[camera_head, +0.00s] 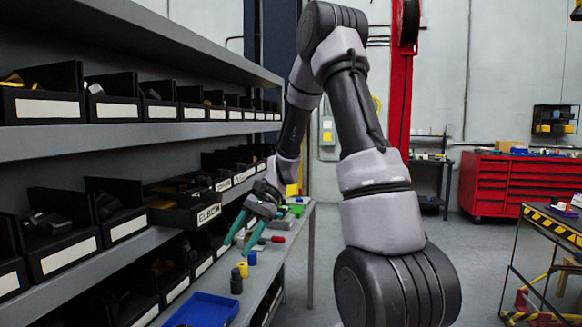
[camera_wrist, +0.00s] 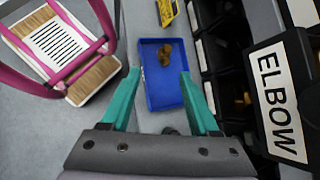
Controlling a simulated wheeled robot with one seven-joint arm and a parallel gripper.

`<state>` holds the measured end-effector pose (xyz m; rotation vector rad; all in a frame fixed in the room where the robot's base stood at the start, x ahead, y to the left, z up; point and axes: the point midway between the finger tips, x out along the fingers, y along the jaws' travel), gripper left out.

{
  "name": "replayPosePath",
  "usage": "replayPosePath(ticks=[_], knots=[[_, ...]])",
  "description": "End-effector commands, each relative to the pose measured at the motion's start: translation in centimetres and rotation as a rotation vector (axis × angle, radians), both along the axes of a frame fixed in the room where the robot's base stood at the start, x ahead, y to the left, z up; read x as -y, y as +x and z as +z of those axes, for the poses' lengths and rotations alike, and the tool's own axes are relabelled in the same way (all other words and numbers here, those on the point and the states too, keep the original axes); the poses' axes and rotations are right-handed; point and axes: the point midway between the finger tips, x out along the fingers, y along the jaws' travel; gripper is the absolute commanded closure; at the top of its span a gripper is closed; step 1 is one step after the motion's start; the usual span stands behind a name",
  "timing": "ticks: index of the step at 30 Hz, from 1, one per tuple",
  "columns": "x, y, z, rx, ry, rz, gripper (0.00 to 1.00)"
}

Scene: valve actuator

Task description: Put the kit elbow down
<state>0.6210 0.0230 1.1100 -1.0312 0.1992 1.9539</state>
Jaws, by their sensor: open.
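A small brown elbow-like fitting (camera_wrist: 164,54) lies inside the blue tray (camera_wrist: 151,101) in the wrist view. The tray also shows at the bottom of the head view (camera_head: 205,309), cut off by the frame edge; I cannot make out the fitting there. My gripper (camera_head: 243,242) has teal fingers and is open, with nothing between them. In the wrist view my gripper (camera_wrist: 159,76) has its fingertips on either side of the tray, apart from the fitting. The bin labelled ELBOW (camera_head: 190,214) juts from the shelf beside my gripper; its label fills the right of the wrist view (camera_wrist: 278,102).
Shelves of black bins (camera_head: 60,235) line the left. Yellow pieces (camera_head: 242,269) and a dark cylinder (camera_head: 236,282) stand on the grey ledge near the tray. A pink-framed stool-like object (camera_wrist: 60,45) is left in the wrist view. A red cabinet (camera_head: 505,185) stands at the back right.

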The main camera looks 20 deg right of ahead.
Motion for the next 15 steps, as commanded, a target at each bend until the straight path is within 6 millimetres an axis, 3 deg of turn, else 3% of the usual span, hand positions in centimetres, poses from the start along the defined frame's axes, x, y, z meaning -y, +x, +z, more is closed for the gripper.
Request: replayPosePath(ticks=[1, 6, 15], knots=[[0.4, -0.6, 2.1, 0.067, -0.036, 0.022, 0.38], [2.0, -3.0, 7.6, 0.276, -0.159, 0.087, 0.38], [4.9, -8.5, 15.7, 0.650, -0.368, 0.166, 0.38]])
